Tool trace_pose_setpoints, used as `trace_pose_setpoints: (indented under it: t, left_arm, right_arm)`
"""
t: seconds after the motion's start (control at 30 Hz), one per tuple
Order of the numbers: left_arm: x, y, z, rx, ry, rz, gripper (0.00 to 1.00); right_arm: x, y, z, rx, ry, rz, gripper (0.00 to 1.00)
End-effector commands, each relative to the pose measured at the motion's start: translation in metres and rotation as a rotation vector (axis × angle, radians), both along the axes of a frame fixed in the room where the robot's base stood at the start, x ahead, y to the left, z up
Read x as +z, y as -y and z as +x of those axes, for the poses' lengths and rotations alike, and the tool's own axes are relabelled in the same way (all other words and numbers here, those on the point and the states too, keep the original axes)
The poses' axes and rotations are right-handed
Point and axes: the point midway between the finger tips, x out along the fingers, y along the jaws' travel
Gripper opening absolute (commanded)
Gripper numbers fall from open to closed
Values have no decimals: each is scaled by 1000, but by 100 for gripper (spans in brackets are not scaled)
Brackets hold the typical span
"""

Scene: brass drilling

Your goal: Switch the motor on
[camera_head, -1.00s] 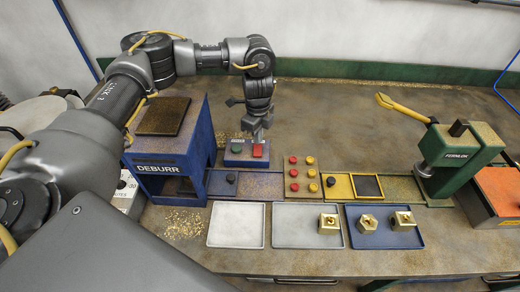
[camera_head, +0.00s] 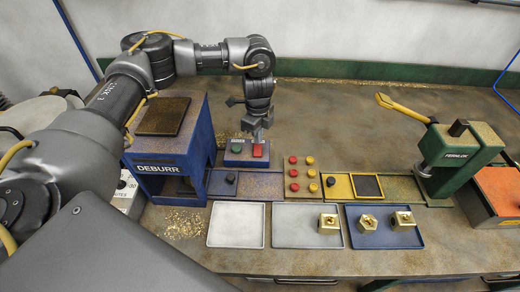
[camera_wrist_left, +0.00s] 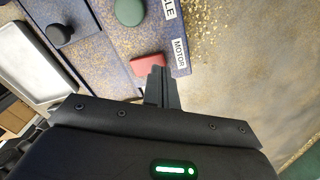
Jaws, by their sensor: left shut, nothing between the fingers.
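The blue switch box (camera_head: 233,160) stands on the bench right of the deburr machine. It carries a green button (camera_head: 237,149) and a red switch (camera_head: 257,151). In the left wrist view the red switch (camera_wrist_left: 148,61) lies beside the MOTOR label (camera_wrist_left: 181,57), and the green button (camera_wrist_left: 129,11) is by another label, partly cut off. My left gripper (camera_head: 257,138) is shut and empty, pointing down at the red switch. In the left wrist view its fingertips (camera_wrist_left: 158,72) are at the switch's edge; I cannot tell whether they touch. My right gripper is not in view.
The blue DEBURR machine (camera_head: 168,160) stands close left of the switch box. A board (camera_head: 299,189) with red and yellow buttons is to the right. Trays in front include a blue one (camera_head: 383,240) with brass parts. A green press (camera_head: 455,160) stands at right.

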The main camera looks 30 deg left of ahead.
Motion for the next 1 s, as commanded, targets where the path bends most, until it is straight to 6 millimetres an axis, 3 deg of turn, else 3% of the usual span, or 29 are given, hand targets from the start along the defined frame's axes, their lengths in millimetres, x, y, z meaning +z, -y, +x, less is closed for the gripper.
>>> trace_pose_setpoints:
  t: [1.0]
  left_arm:
    - [-10,0,0,0,0,0,0]
  right_arm:
    - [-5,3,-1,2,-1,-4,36]
